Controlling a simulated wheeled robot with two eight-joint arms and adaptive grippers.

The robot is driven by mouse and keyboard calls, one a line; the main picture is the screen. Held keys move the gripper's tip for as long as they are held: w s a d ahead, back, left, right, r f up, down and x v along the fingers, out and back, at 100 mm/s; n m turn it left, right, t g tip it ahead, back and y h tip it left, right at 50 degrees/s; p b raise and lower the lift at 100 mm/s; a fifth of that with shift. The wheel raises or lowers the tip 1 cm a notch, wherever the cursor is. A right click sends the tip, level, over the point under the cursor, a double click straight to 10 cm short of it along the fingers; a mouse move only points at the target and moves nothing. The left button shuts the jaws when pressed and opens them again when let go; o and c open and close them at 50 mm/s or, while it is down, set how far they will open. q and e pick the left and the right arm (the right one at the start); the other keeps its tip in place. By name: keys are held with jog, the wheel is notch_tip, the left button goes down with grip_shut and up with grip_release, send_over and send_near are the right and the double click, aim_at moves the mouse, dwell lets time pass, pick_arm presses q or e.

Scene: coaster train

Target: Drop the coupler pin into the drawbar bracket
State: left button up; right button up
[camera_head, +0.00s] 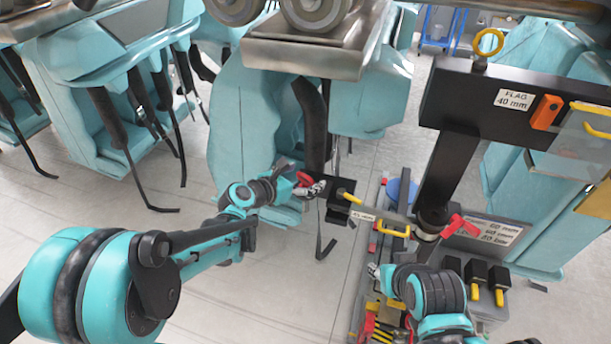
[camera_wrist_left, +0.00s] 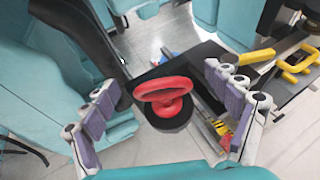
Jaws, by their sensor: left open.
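The red ring-topped piece, which looks like the coupler pin, shows in the left wrist view (camera_wrist_left: 165,92) with a dark round part under it. In the head view it is a small red patch (camera_head: 303,178). My left gripper (camera_head: 318,188) is open, with its fingers apart on either side of the red ring in the wrist view (camera_wrist_left: 170,112). The black drawbar bracket (camera_head: 338,208) is just right of the gripper. It shows behind the red ring in the wrist view (camera_wrist_left: 205,52). Whether the pin sits in it is hidden. My right gripper (camera_head: 374,271) is small and partly hidden at lower right.
A black post with a "FLAG 40 mm" plate (camera_head: 470,100) stands at right. A cart with yellow handles (camera_head: 393,230) and red levers (camera_head: 466,226) lies beneath it. Teal coaster seats (camera_head: 240,130) stand behind the left gripper. The floor (camera_head: 270,270) at lower middle is clear.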

pick_arm(q)
jog(key=v, duration=1.1)
jog(key=shift+s, duration=0.35)
jog(key=shift+a+r, duration=0.1)
jog(key=shift+r, duration=0.05)
jog(key=s+a+f+m+g+y+b, duration=0.1)
jog(key=s+a+f+m+y+b, duration=0.2)
jog(key=s+m, duration=0.6)
jog(key=s+a+f+m+g+y+b, duration=0.2)
jog(key=s+a+f+m+y, duration=0.4)
jog(key=m, duration=1.2)
jog(key=s+a+f+b, duration=0.1)
jog(key=s+f, duration=0.1)
jog(key=s, duration=0.2)
jog(key=shift+s+a+f+m, duration=0.3)
jog(key=shift+s+m, duration=0.05)
jog(key=shift+m, duration=0.05)
